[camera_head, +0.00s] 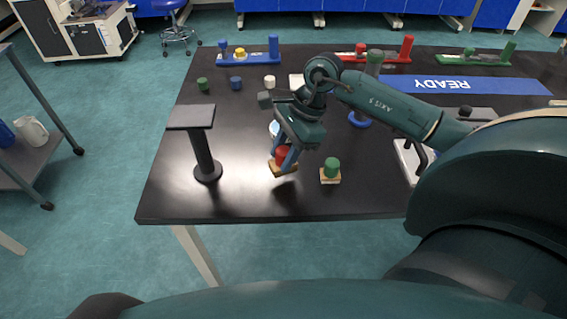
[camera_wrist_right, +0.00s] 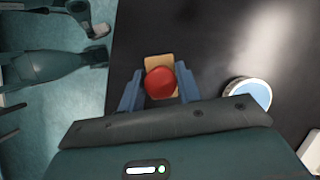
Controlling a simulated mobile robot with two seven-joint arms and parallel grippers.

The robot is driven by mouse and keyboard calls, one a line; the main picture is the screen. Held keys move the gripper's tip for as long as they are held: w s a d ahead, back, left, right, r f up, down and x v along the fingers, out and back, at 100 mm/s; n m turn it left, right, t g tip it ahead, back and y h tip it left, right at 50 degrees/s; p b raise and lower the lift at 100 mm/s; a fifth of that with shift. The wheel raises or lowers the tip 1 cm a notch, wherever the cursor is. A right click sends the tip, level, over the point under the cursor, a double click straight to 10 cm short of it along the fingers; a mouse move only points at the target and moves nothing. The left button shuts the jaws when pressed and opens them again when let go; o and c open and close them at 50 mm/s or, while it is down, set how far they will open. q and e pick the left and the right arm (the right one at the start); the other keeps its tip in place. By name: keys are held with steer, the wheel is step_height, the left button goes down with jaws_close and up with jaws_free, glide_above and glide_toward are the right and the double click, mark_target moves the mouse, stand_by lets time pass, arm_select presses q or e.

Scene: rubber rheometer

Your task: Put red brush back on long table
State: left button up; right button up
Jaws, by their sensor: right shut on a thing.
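The red brush (camera_head: 282,154) has a round red knob on a tan block. My right gripper (camera_head: 284,160) is shut on it, with the blue fingers on either side of the red knob. The brush is at or just above the black top of the long table (camera_head: 240,195), near its front edge; I cannot tell if it touches. In the right wrist view the red brush (camera_wrist_right: 160,83) sits between the two fingers (camera_wrist_right: 160,92), its tan block showing beyond the knob. My left gripper is not in view.
A green brush (camera_head: 331,170) stands just right of the red one. A black pedestal stand (camera_head: 204,147) is to the left. A round dish with a pale blue face (camera_wrist_right: 247,93) lies beside the gripper. Coloured racks (camera_head: 250,54) and a blue READY mat (camera_head: 465,85) are farther back.

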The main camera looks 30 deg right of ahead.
step_height(320, 180, down, 3)
steer(key=shift+f, duration=0.15)
steer(key=shift+f, duration=0.1)
steer(key=shift+f, duration=0.15)
steer(key=o, duration=1)
steer(key=shift+c, duration=0.2)
